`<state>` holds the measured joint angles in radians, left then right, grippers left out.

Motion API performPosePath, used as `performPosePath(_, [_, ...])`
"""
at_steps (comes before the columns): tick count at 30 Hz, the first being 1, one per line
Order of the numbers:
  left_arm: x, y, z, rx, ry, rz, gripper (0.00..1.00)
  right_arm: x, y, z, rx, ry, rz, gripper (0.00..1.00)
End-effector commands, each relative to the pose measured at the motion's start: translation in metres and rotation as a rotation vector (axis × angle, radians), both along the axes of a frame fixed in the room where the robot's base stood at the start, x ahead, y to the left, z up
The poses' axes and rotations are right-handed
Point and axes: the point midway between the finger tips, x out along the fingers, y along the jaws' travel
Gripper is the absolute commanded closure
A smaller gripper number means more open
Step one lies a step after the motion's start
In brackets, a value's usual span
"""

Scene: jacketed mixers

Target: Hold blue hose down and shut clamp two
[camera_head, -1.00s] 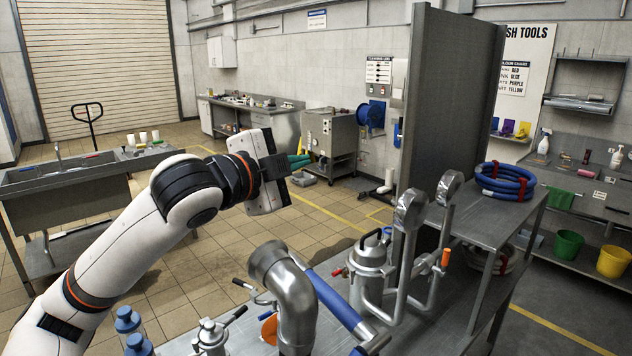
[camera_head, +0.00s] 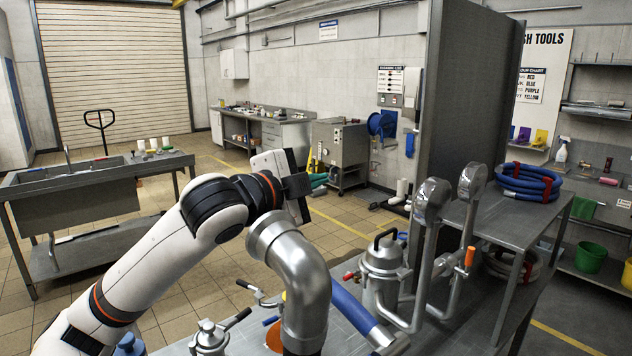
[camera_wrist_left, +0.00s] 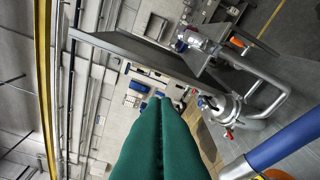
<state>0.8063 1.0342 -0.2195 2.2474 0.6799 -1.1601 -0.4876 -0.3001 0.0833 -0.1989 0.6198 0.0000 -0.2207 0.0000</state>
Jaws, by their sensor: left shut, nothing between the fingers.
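The blue hose (camera_head: 352,312) slants from behind a steel pipe elbow down to a metal fitting at the lower right. It also shows in the left wrist view (camera_wrist_left: 290,146). Small levers and clamps stand near it: a black-tipped lever (camera_head: 250,290) and a black-handled clamp (camera_head: 234,320). I cannot read which is clamp two. My left gripper (camera_head: 324,181) is raised behind and above the elbow, apart from the hose. Its green fingers (camera_wrist_left: 170,105) are shut together with nothing between them. My right gripper is not in view.
The steel elbow (camera_head: 300,280) stands in front of my left wrist. A steel jacketed vessel (camera_head: 383,275) and upright pipes with round heads (camera_head: 432,203) stand to the right. A tall grey panel (camera_head: 465,100) rises behind. Coiled blue hose (camera_head: 528,182) lies on a side table.

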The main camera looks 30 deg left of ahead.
Motion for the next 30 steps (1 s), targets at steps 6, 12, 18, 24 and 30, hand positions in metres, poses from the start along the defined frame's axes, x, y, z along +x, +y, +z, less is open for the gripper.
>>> performPosePath(6, [0.046,-0.006,0.001,-0.006,0.003,-0.002,1.0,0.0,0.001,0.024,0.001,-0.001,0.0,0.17])
performPosePath(12, [0.085,-0.008,-0.005,-0.002,0.002,0.0,1.0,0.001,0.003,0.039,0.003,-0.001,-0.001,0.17])
performPosePath(18, [0.091,0.018,-0.019,0.001,0.003,0.001,1.0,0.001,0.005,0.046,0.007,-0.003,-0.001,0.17])
performPosePath(24, [0.093,0.025,-0.024,0.0,0.001,-0.001,1.0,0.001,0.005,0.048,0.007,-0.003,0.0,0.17])
performPosePath(30, [0.093,0.025,-0.024,0.001,-0.001,-0.002,1.0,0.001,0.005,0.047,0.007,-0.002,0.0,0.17])
